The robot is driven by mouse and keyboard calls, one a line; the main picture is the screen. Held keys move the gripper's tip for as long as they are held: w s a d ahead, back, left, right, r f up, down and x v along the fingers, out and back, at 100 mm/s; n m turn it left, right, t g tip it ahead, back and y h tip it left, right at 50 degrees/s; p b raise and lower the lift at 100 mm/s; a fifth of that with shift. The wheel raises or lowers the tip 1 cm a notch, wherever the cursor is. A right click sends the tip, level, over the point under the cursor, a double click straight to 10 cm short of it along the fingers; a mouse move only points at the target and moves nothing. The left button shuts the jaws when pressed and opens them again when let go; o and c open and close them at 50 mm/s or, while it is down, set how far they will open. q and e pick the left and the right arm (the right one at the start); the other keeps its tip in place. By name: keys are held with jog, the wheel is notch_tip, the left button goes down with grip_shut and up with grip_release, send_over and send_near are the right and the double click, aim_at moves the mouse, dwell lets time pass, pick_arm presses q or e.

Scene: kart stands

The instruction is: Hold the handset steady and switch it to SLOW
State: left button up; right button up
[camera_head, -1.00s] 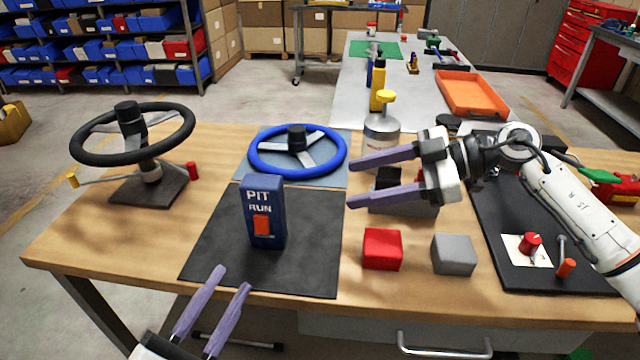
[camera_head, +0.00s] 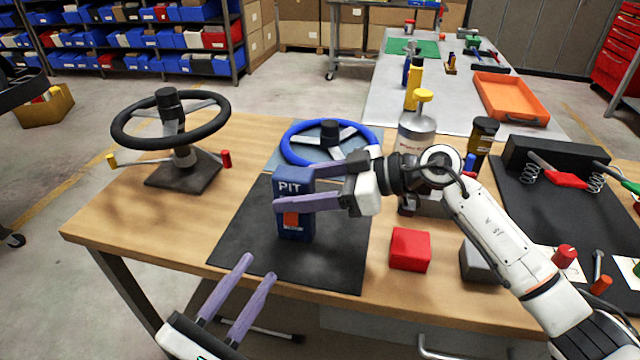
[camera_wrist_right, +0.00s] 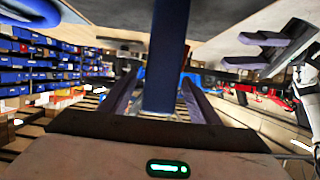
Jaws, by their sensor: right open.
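My right gripper (camera_head: 290,187) is open around the handset's upper part, one finger in front and one behind. In the right wrist view the handset (camera_wrist_right: 168,60) stands between both fingers, with gaps visible. My left gripper (camera_head: 260,267) is open and empty, in front of the handset near the table's front edge.
A blue steering wheel (camera_head: 364,134) lies behind the handset. A black wheel on a stand (camera_head: 185,170) is at left. A red block (camera_head: 410,250) and a grey block (camera_head: 478,262) sit to the right. Wood between the stand and mat is clear.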

jog(key=shift+w+a+f, duration=0.1)
jog(key=shift+a+f, duration=0.05)
jog(key=shift+a, duration=0.3)
jog(key=shift+c, duration=0.2)
